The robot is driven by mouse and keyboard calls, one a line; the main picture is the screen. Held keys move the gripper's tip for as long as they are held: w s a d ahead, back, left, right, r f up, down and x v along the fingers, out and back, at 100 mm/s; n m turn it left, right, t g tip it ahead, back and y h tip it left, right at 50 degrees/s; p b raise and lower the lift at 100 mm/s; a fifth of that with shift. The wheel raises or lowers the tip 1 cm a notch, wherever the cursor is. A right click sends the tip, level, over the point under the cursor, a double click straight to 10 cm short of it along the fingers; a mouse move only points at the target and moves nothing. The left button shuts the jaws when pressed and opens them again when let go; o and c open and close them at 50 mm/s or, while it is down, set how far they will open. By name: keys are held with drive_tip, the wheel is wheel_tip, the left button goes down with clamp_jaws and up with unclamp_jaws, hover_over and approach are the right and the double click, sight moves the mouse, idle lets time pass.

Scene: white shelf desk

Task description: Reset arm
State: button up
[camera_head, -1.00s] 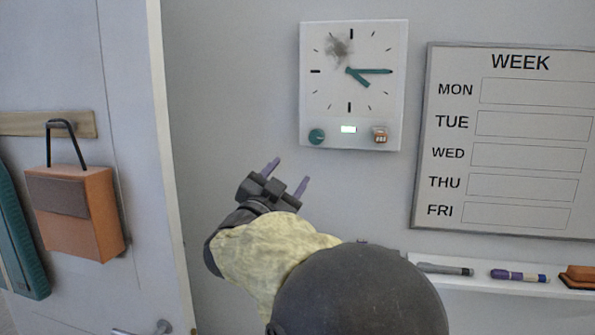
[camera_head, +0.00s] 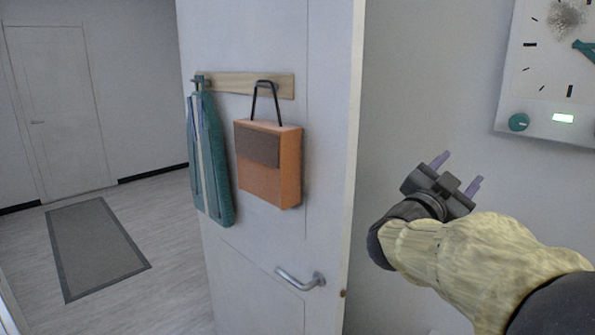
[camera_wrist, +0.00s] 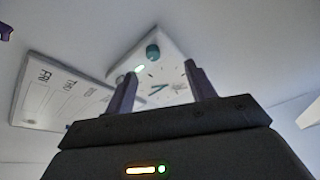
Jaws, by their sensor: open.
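My gripper (camera_head: 458,173) is raised in front of the bare wall at the right in the head view, its two purple fingers apart. It is open and nothing is between the fingers. My arm has a pale yellow cover behind it. In the wrist view the gripper (camera_wrist: 160,90) points towards the wall, and the white wall clock (camera_wrist: 170,68) shows beyond and between the fingers, apart from them. The clock (camera_head: 545,110) is cut off at the right edge of the head view.
A white door (camera_head: 330,200) stands open left of my arm, with a metal handle (camera_head: 301,279). An orange bag (camera_head: 270,190) and a teal hanging item (camera_head: 210,165) hang on its wooden rail (camera_head: 225,84). A grey mat (camera_head: 95,250) lies beyond. The week board (camera_wrist: 55,92) shows in the wrist view.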

drive_tip(key=w+a+f+n+y+p, duration=0.1)
drive_tip(key=w+a+f+n+y, duration=0.1)
drive_tip(key=a+f+n+y, duration=0.6)
drive_tip(key=w+a+f+n+y+p, duration=0.1)
drive_tip(key=w+a+f+n+y, duration=0.1)
drive_tip(key=a+f+n+y, duration=0.65)
drive_tip(key=s+a+f+g+p, duration=0.1)
drive_tip(key=s+f+g, duration=0.9)
drive_tip(key=s+f, duration=0.7)
drive_tip(key=shift+s+f+y+p, duration=0.25)
drive_tip(key=shift+s+y+p, duration=0.2)
drive_tip(key=shift+s, duration=0.2)
drive_tip(key=shift+a, duration=0.1)
drive_tip(key=c, duration=0.4)
